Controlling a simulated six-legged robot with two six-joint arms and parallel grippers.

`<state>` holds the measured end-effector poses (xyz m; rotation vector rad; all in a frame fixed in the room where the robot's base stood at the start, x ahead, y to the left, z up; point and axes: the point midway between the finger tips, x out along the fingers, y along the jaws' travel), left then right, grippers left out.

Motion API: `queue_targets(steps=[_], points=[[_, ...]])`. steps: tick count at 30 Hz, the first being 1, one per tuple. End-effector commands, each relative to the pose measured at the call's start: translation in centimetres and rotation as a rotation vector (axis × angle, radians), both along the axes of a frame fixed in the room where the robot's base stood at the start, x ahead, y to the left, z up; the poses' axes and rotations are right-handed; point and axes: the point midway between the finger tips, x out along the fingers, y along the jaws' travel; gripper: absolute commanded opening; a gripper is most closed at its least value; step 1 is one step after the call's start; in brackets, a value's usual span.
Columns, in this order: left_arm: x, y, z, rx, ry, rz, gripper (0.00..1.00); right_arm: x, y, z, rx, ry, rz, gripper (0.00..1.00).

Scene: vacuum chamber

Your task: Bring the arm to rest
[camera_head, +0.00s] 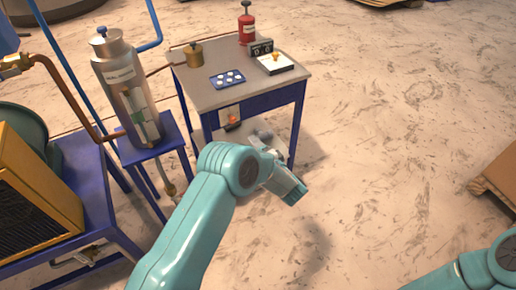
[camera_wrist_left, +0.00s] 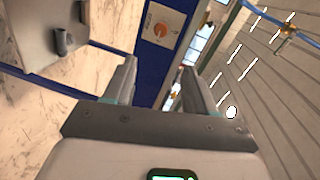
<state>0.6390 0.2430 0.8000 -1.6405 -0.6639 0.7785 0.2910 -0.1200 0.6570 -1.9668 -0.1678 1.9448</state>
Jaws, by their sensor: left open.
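My left arm comes in from the bottom of the head view, and its gripper (camera_head: 290,190) hangs in front of the small blue-framed table (camera_head: 205,95). In the left wrist view the two fingers of the left gripper (camera_wrist_left: 158,85) stand wide apart with nothing between them. Part of my right arm (camera_head: 490,265) shows at the lower right corner of the head view. Its gripper is out of the picture.
On the table are a red bottle (camera_head: 246,25), a brass pot (camera_head: 194,54), a blue tray with white pieces (camera_head: 227,79) and a white box (camera_head: 275,64). A metal cylinder (camera_head: 118,70) stands left on a blue stand. The floor at right is clear up to a wooden pallet (camera_head: 495,185).

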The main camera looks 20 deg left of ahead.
Motion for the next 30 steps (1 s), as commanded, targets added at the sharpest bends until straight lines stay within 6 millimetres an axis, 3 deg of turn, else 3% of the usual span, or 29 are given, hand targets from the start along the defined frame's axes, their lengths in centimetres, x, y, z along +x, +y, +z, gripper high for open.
queue_targets(steps=[8, 11, 13, 15, 17, 20, 23, 27, 30], points=[[0.0, 0.4, -0.1, 0.0, 0.001, 0.005, 0.56, 0.0, 0.0, 0.0, 0.0, 0.0, 0.0, 0.0], [-0.1, 2.4, 0.3, -0.001, -0.004, 0.042, 0.56, 0.0, 0.0, 0.0, 0.0, 0.0, 0.0, 0.0], [-1.1, 5.1, 0.2, 0.003, 0.018, 0.073, 0.56, 0.0, 0.0, 0.0, 0.0, 0.0, 0.0, 0.0], [-2.5, 6.5, -0.9, 0.004, 0.085, 0.014, 0.56, 0.0, 0.0, 0.0, 0.0, 0.0, 0.0, 0.0], [-3.6, 6.4, -2.8, -0.071, 0.118, -0.073, 0.56, 0.0, 0.0, 0.0, 0.0, 0.0, 0.0, 0.0], [-6.6, 4.5, -6.8, -0.326, 0.149, -0.214, 0.56, 0.0, 0.0, 0.0, 0.0, 0.0, 0.0, 0.0], [-11.5, 0.8, -10.6, -0.671, 0.205, -0.283, 0.56, 0.0, 0.0, 0.0, 0.0, 0.0, 0.0, 0.0], [-20.7, -5.5, -13.8, -1.156, 0.35, -0.204, 0.56, 0.0, 0.0, 0.0, 0.0, 0.0, 0.0, 0.0], [-27.6, -9.3, -14.5, -1.428, 0.483, -0.037, 0.56, 0.0, 0.0, 0.0, 0.0, 0.0, 0.0, 0.0]])
